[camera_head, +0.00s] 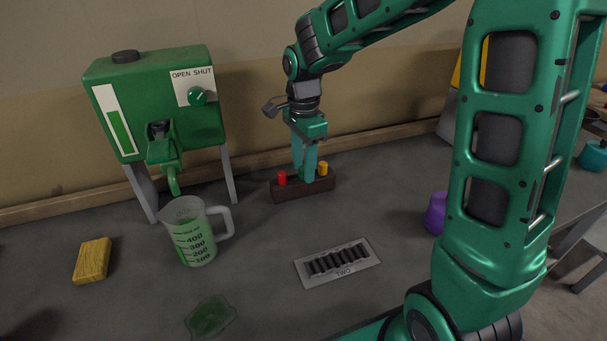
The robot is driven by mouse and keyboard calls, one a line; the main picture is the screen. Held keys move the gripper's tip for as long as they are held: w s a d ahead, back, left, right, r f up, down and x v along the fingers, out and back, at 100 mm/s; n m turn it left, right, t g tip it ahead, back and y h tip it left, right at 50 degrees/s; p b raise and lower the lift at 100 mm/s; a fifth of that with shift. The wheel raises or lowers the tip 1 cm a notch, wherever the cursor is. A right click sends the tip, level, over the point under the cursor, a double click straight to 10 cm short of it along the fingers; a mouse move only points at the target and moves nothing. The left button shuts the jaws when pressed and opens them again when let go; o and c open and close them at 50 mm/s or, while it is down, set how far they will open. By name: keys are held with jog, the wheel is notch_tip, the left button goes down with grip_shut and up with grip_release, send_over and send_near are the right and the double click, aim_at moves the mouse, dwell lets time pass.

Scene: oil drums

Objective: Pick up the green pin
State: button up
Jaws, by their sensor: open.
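A dark brown block (290,192) stands on the table near the back wall. A red pin (282,177) stands at its left end and a yellow pin (322,168) at its right end. My gripper (304,174) points down over the middle of the block, between these two pins. Its green fingers are open and their tips reach the block's top. I cannot make out the green pin apart from the fingers; anything between them is hidden or blends with their colour.
A green dispenser (150,95) on grey legs stands at left, with a measuring jug (195,232) of green liquid before it. A yellow sponge (92,260), a green puddle (210,317), a slotted plate (340,275) marked TWO and a purple object (436,213) lie around clear table.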

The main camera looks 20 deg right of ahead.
grip_shut()
jog(key=shift+r, duration=0.1)
